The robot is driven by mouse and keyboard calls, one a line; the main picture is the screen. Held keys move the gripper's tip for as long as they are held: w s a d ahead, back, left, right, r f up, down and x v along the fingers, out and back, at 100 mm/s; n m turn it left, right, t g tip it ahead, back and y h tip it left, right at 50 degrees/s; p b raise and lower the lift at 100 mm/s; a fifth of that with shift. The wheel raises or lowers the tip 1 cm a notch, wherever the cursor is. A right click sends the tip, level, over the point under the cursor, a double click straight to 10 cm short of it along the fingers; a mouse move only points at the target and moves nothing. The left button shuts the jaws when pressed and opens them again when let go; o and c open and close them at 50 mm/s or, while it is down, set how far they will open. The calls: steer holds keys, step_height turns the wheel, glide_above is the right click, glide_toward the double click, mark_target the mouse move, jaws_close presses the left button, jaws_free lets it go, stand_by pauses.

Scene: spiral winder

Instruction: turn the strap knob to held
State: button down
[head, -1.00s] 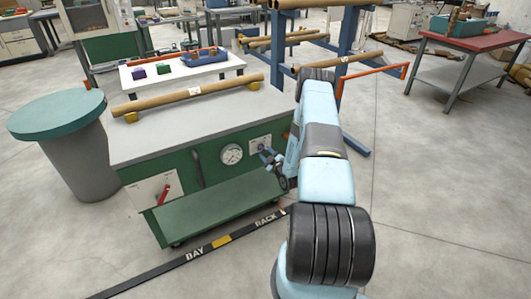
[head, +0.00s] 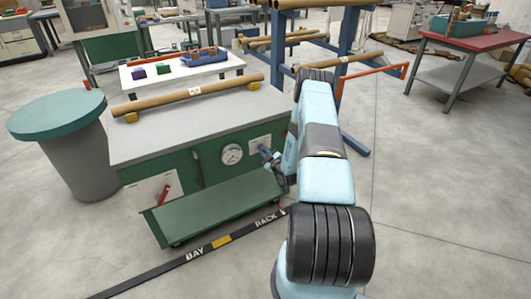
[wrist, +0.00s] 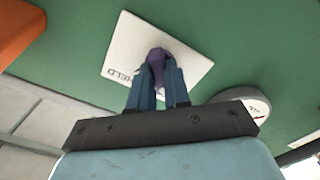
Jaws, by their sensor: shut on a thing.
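The strap knob (wrist: 157,57) is purple and sits on a white plate (wrist: 190,55) on the green cabinet front. In the wrist view the plate bears the word HELD, partly hidden behind my gripper (wrist: 158,75). The two blue fingers are shut on the knob, one on each side. In the head view my gripper (head: 268,158) reaches the plate (head: 256,144) at the right of the cabinet front. There the knob is too small and covered to tell its setting.
A round gauge (head: 231,154) is left of the plate, and a red lever (head: 163,195) is at the front's left. A green shelf (head: 220,207) juts out below. A brown tube (head: 190,95) lies on the cabinet's top. A teal-topped drum (head: 60,115) stands at the left.

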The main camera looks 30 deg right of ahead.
stand_by(0.3)
steer(key=shift+f, duration=0.1)
steer(key=m, duration=0.8)
steer(key=shift+s, duration=0.1)
steer(key=m, duration=0.3)
steer(key=shift+m, duration=0.4)
steer(key=shift+d+m, duration=0.1)
steer(key=shift+m, duration=1.9)
steer(key=c, duration=1.1)
jaws_free()
